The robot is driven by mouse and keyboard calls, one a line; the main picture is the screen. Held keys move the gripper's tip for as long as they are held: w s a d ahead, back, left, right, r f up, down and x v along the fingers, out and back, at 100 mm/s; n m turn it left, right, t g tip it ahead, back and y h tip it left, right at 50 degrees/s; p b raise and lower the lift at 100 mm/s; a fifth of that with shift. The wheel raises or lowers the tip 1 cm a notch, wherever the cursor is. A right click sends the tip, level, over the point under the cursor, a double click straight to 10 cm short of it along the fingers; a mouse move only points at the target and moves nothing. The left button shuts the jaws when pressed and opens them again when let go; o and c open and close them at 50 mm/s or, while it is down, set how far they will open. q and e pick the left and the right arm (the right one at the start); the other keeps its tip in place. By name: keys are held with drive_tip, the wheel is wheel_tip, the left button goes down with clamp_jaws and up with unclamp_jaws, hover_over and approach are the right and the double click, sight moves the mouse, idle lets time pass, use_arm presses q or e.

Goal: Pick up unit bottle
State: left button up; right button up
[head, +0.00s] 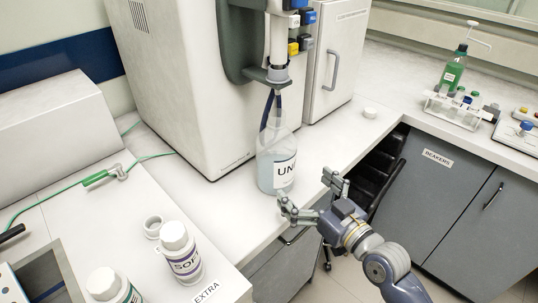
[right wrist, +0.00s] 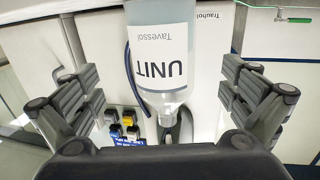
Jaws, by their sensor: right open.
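The unit bottle (head: 278,160) is clear with pale liquid and a white label reading "UN...". It stands upright on the white counter (head: 215,200) in front of the large white machine, with a dark blue tube at its neck. My right gripper (head: 308,192) is open, just right of and in front of the bottle. In the right wrist view the bottle (right wrist: 162,45) appears upside down, its label reading "UNIT", between the spread fingers of the gripper (right wrist: 155,100), with gaps on both sides. My left gripper is not in view.
The machine (head: 190,70) with its dark nozzle holder (head: 240,45) rises behind the bottle. White bottles, one labelled "SOF..." (head: 182,255), stand at front left. A rack (head: 455,108) and a green bottle (head: 455,70) are at far right. The counter's front edge lies close to the bottle.

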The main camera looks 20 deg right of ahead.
sight(288, 168)
drive_tip(key=shift+w+a+r+p, duration=0.15)
drive_tip(key=shift+w+a+r, duration=0.2)
drive_tip(key=shift+w, duration=0.25)
drive_tip(key=shift+w+a+r+p, duration=0.15)
drive_tip(key=shift+w+a+r, duration=0.05)
drive_tip(key=shift+w+r, duration=0.3)
drive_tip(key=x, duration=0.3)
drive_tip(key=shift+w+a+f, duration=0.1)
drive_tip(key=shift+w+f, duration=0.05)
drive_tip(key=shift+w, duration=0.15)
drive_tip(key=shift+w+a+p, duration=0.1)
drive_tip(key=shift+w+p, duration=0.2)
drive_tip(key=shift+p, duration=0.1)
drive_tip(key=p+x, duration=0.1)
drive_tip(key=x, duration=0.3)
drive_tip(key=shift+w+f, duration=0.1)
drive_tip(key=shift+f, duration=0.15)
drive_tip(key=c, duration=1.3)
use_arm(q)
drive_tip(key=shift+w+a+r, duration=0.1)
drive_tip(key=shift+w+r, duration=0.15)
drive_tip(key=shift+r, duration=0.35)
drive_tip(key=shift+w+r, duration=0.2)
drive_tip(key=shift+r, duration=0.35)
use_arm(e)
drive_tip(key=shift+r, duration=0.25)
drive_tip(key=c, duration=0.4)
